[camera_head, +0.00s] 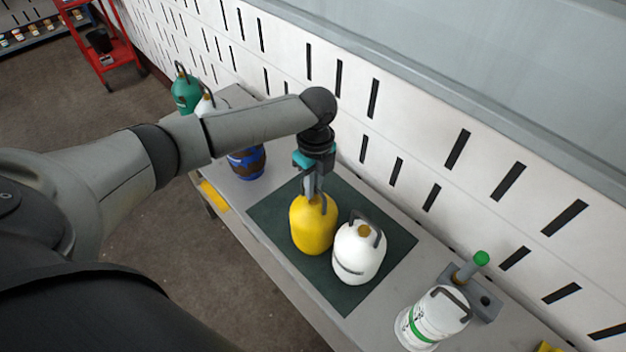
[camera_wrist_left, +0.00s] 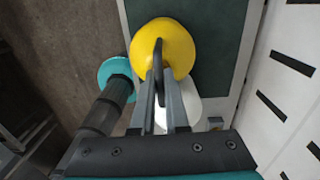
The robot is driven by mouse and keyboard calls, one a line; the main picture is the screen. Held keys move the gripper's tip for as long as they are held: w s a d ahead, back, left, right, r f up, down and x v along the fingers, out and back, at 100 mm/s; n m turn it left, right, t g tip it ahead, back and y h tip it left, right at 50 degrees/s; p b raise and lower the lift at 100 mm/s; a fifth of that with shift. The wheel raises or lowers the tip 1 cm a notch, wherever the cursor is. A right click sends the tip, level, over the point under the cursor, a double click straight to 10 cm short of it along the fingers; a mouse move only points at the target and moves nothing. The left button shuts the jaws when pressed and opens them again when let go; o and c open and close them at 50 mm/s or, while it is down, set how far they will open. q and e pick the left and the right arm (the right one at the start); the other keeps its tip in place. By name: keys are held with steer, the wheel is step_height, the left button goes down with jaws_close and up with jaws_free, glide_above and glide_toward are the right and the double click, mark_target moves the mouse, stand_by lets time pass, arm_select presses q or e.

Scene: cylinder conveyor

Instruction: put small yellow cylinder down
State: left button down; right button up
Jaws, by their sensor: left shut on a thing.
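The small yellow cylinder (camera_head: 313,226) stands upright on the dark green mat (camera_head: 272,214), or very slightly above it; I cannot tell which. My left gripper (camera_head: 314,190) comes down from above and is shut on its dark handle. In the left wrist view, the yellow cylinder (camera_wrist_left: 163,46) is at the fingertips of my left gripper (camera_wrist_left: 158,80), with the handle between the fingers. A white cylinder (camera_head: 358,255) with a yellow cap stands close on its right on the mat. My right gripper is in neither view.
A white cylinder with a green band (camera_head: 432,318) stands at the near right, beside a grey holder with a green-topped piece (camera_head: 481,259). A blue and brown cylinder (camera_head: 246,162) and a green cylinder (camera_head: 186,92) stand further left. A slotted white wall (camera_head: 400,130) runs behind the table.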

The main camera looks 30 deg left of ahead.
arm_select(q)
steer(key=c, duration=1.4)
jaws_free()
steer(key=o, duration=0.5)
steer(key=shift+s, duration=0.1)
steer(key=shift+r, duration=0.1)
steer(key=r, duration=1.2)
steer(key=shift+w+d+p, duration=0.1)
steer(key=shift+w+p, duration=0.15)
steer(key=shift+p, duration=0.1)
steer(key=shift+f, duration=0.1)
